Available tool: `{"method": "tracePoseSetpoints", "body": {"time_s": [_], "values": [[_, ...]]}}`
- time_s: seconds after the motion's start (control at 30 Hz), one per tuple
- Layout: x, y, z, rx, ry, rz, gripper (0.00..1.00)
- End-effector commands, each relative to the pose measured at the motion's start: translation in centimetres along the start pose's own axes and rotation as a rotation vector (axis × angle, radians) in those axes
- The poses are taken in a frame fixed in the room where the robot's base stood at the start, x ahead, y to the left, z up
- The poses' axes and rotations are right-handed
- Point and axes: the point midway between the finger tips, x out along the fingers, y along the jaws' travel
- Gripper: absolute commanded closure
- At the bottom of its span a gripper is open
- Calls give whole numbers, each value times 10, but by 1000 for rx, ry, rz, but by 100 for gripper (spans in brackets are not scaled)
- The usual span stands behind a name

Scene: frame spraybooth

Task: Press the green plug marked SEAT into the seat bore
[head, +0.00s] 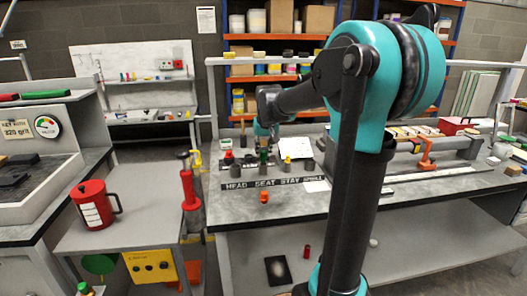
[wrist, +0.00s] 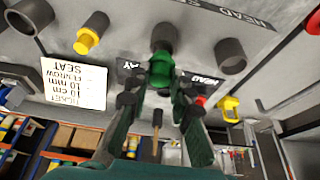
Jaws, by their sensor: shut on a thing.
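The green plug (head: 263,155) stands at the workbench among a row of grey tubes. In the wrist view the plug (wrist: 160,72) is between my fingertips, its far end against or just in front of a dark grey tube (wrist: 164,36). I cannot tell whether it has entered that tube's bore. My gripper (wrist: 158,98) is shut on the plug; in the head view my gripper (head: 264,143) comes down from above onto it. The SEAT marking on the plug is not readable. The label strip (head: 270,182) reads HEAD SEAT STAY and a further word.
Grey tubes stand to either side, one (wrist: 230,56) on the right and one holding a yellow plug (wrist: 86,40) on the left. An orange object (head: 264,197) is at the bench's front edge. A red can (head: 93,205) stands on the left bench.

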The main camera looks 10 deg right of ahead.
Motion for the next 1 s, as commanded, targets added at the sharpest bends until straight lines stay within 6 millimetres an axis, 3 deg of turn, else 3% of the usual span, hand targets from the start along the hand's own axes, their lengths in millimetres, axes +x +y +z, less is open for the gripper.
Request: {"method": "tracePoseSetpoints", "body": {"time_s": [1.0], "values": [[17,0,7,0,0,0,98]]}}
